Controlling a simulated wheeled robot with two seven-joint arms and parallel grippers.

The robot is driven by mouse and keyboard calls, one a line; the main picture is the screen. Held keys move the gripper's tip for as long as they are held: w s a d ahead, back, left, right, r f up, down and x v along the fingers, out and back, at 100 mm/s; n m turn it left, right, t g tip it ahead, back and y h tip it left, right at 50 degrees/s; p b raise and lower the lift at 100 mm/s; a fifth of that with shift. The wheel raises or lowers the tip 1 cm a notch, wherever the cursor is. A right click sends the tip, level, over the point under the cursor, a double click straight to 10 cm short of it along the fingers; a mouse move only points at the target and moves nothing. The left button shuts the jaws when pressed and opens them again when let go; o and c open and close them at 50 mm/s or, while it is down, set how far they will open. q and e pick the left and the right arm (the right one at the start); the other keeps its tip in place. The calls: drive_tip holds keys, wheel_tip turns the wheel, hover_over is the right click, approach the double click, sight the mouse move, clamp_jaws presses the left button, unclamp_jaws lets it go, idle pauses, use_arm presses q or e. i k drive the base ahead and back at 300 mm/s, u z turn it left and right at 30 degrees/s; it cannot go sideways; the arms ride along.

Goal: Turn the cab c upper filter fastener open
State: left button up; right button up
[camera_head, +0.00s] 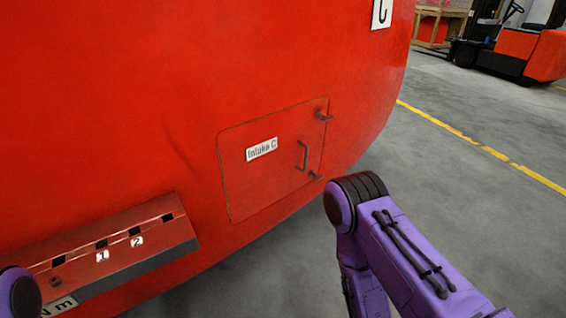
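A red hatch (245,186) labelled "Intake C" (262,149) is set in the curved red nosecone (120,90) and looks shut. The upper fastener (324,116) is a small dark latch at its upper right edge. A lower fastener (315,176) sits at its lower right edge. A dark handle (303,155) is between them. No filter shows. My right arm enters at lower right, its bend just right of and below the lower fastener. A bit of my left arm shows at the lower left corner. Neither gripper is in view.
A red ledge (140,262) with dark slots and tags "1" and "2" is at lower left. A white sign (381,14) is cut off at the top. Grey floor with a yellow line (495,153) lies open at right. A red forklift (530,50) stands far back.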

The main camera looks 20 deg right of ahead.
sight(327, 118)
drive_tip(key=z, duration=0.45)
drive_tip(key=k, duration=0.55)
drive_tip(key=z, duration=1.5)
drive_tip(key=i, duration=0.9)
drive_tip(key=u, duration=0.3)
